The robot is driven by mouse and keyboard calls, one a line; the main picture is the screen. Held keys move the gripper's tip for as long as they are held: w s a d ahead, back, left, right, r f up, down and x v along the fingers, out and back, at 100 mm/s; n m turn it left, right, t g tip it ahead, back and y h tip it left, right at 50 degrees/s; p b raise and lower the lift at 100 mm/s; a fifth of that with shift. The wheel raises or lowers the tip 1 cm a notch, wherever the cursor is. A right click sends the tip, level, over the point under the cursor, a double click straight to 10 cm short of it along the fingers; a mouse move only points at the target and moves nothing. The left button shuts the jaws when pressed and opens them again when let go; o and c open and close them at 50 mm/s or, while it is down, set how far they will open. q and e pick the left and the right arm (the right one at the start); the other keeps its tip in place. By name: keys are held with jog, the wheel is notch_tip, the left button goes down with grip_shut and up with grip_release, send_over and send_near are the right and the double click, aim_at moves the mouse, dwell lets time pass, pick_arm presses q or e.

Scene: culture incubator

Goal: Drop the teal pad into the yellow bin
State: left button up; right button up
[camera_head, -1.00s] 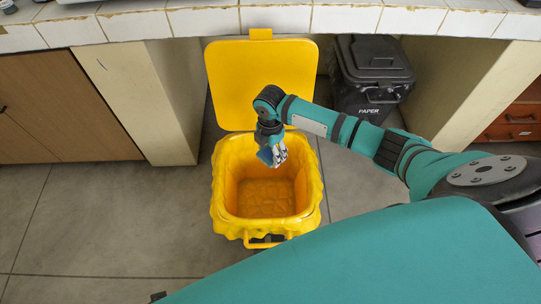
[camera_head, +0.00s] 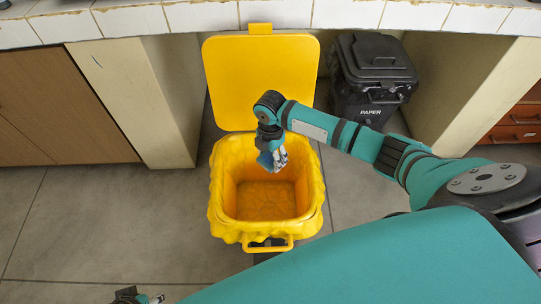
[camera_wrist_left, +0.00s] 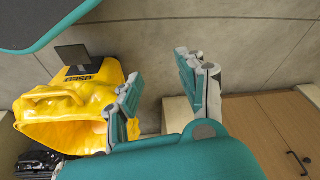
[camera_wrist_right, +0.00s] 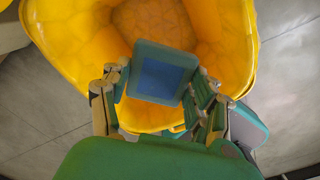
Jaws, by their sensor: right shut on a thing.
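The yellow bin (camera_head: 225,229) stands on the floor with its lid raised behind it and a yellow liner over its rim. It also shows in the left wrist view (camera_wrist_left: 70,118) and the right wrist view (camera_wrist_right: 85,60). My right gripper (camera_head: 276,160) points down over the bin's opening. In the right wrist view, it is shut on the teal pad (camera_wrist_right: 162,74), a small square with a bluish centre, with the bin's inside beyond. In the head view the pad is hard to tell from the fingers. My left gripper (camera_wrist_left: 160,82) is open and empty, away from the bin's opening.
A black paper bin (camera_head: 374,75) stands right of the yellow bin's raised lid (camera_head: 260,80). A white-tiled counter (camera_head: 340,14) runs above, with wooden cabinets (camera_head: 60,105) at left.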

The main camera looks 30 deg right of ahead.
aim_at(270, 158)
notch_tip(270, 158, down, 2)
jog(key=shift+f+b, duration=0.1)
jog(key=shift+b, duration=0.75)
pick_arm(q)
jog(key=shift+v, duration=2.2)
pick_arm(e)
jog(key=shift+f, duration=0.15)
pick_arm(q)
jog(key=shift+s+a, duration=0.1)
pick_arm(e)
jog(key=o, duration=0.9)
jog(key=shift+o, duration=0.2)
notch_tip(270, 158, up, 12)
